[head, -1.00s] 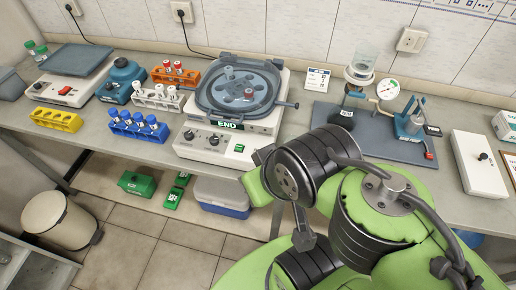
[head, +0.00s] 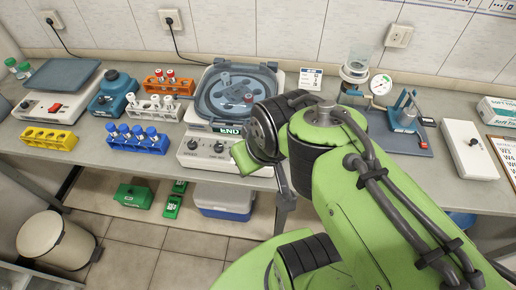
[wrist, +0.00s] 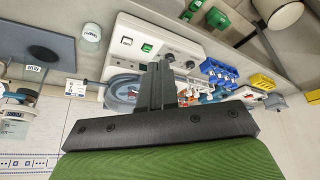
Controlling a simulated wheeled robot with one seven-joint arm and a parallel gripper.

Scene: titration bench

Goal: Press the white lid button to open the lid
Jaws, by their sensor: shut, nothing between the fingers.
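The white lid button (wrist: 127,40) is a small square on the white front panel of the centrifuge (wrist: 165,36), beside a lit green button (wrist: 147,47). In the head view the centrifuge (head: 194,147) stands mid-bench; its display reads END. Its blue see-through lid (head: 212,82) looks down, with the rotor visible through it. My gripper (wrist: 159,68) is shut and empty, its dark fingers pointing at the panel near the knobs, to one side of the white button. I cannot tell the gap.
Left of the centrifuge stand a blue tube rack (head: 139,142), a white rack (head: 153,108), an orange rack (head: 168,83) and a yellow rack (head: 48,138). A grey mat with glassware, a blue stand (head: 405,113) and a white box (head: 468,148) lie to the right.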

